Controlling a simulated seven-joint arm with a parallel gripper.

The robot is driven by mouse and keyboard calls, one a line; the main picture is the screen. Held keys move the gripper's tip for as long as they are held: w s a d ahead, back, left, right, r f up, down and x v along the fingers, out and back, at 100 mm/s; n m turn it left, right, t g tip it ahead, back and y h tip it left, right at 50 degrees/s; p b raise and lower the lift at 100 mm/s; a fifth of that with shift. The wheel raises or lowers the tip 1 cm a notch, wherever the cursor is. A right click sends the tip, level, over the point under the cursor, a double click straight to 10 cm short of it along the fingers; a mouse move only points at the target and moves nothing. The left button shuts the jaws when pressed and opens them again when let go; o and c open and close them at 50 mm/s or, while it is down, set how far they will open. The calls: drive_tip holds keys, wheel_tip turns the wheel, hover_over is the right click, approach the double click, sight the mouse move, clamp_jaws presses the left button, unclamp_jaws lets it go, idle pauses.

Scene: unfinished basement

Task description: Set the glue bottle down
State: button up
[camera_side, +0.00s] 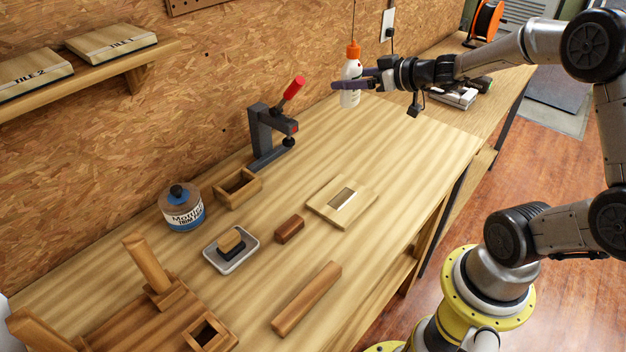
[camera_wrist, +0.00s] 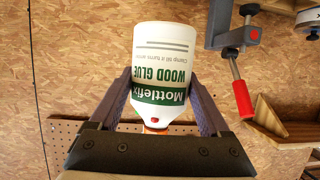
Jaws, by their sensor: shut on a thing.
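The glue bottle (camera_side: 350,71), white with an orange cap, is upright between the fingers of my gripper (camera_side: 355,81) near the back wall in the side view. My gripper is shut on it from both sides. In the wrist view the bottle (camera_wrist: 163,55) fills the space between the purple fingers of my gripper (camera_wrist: 163,95), with its "Mottlefix Wood Glue" label showing upside down. The bottle's base appears over the far part of the wooden bench (camera_side: 400,140). I cannot tell if it touches the bench top.
A clamp (camera_side: 266,135) with a red handle stands left of the bottle. A wooden box (camera_side: 238,187), a jar (camera_side: 182,208), a grey dish (camera_side: 231,262), a wooden block (camera_side: 289,229) and a recessed wooden plate (camera_side: 325,208) lie nearer. Bench around the bottle's front is clear.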

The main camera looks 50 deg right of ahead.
drive_tip(key=s+d+r+m+g+h, duration=0.2)
drive_tip(key=s+d+m+h, duration=0.25)
drive_tip(key=d, duration=0.25)
drive_tip(key=s+d+r+m+g+h, duration=0.1)
drive_tip(key=s+d+r+m+h, duration=0.25)
drive_tip(key=s+d+h, duration=0.2)
drive_tip(key=w+a+f+n+t+y, duration=0.1)
drive_tip(key=w+a+f, duration=0.25)
drive_tip(key=a, duration=0.65)
drive_tip(key=w+a+f+n+y, duration=0.1)
drive_tip(key=w+a+f+y, duration=0.2)
drive_tip(key=a, duration=0.7)
drive_tip(key=a+n+t+y, duration=0.2)
drive_tip(key=a+n+y, duration=0.1)
drive_tip(key=a, duration=1.4)
hover_over(233, 201)
drive_tip(key=w+d, duration=0.3)
drive_tip(key=d, duration=0.1)
drive_tip(key=shift+w+a+f, duration=0.1)
drive_tip(key=shift+w+f, duration=0.05)
drive_tip(key=shift+f, duration=6.1)
drive_tip(key=shift+f, duration=0.4)
